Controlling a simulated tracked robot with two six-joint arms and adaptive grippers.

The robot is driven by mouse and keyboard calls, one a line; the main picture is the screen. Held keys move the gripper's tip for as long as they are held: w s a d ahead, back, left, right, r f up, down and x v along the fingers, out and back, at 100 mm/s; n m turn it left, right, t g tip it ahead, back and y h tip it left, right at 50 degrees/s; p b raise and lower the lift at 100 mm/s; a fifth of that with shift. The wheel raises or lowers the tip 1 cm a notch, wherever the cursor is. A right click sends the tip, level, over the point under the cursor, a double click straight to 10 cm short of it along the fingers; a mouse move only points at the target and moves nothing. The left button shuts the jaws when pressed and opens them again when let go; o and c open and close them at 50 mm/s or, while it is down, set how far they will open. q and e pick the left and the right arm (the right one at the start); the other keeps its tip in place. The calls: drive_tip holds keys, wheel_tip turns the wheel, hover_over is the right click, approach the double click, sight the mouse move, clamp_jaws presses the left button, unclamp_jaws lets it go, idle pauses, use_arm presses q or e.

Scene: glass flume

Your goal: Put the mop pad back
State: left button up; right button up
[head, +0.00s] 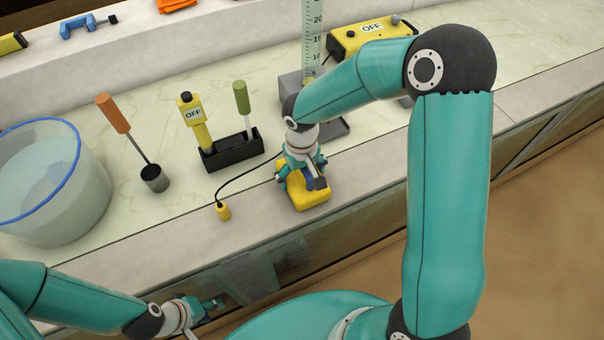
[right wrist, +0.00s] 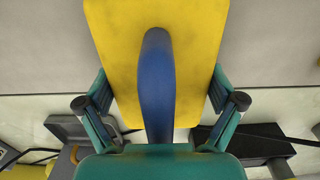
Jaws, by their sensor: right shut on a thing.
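The mop pad (head: 306,199) is a yellow block with a blue handle, at the front edge of the counter in the head view. My right gripper (head: 302,178) points down over it and is shut on its blue handle. In the right wrist view, the yellow pad (right wrist: 200,45) and its blue handle lie between the two fingers of my right gripper (right wrist: 160,105). I cannot tell whether the pad touches the ledge. My left gripper (head: 210,303) is low, in front of the glass wall, apart from the pad; its opening is unclear.
A yellow weight-like piece (head: 223,211) on a black cable lies left of the pad. Behind stand a black holder (head: 231,152) with a yellow meter and green-handled tool, a dark cup (head: 154,179), a clear bucket (head: 50,190), and a grey stand (head: 338,130) with a measuring cylinder.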

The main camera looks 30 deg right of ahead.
drive_tip(key=shift+f, duration=0.15)
drive_tip(key=o, duration=1.1)
drive_tip(key=shift+c, duration=0.2)
wheel_tip(320, 180, up, 12)
drive_tip(key=shift+r, duration=0.15)
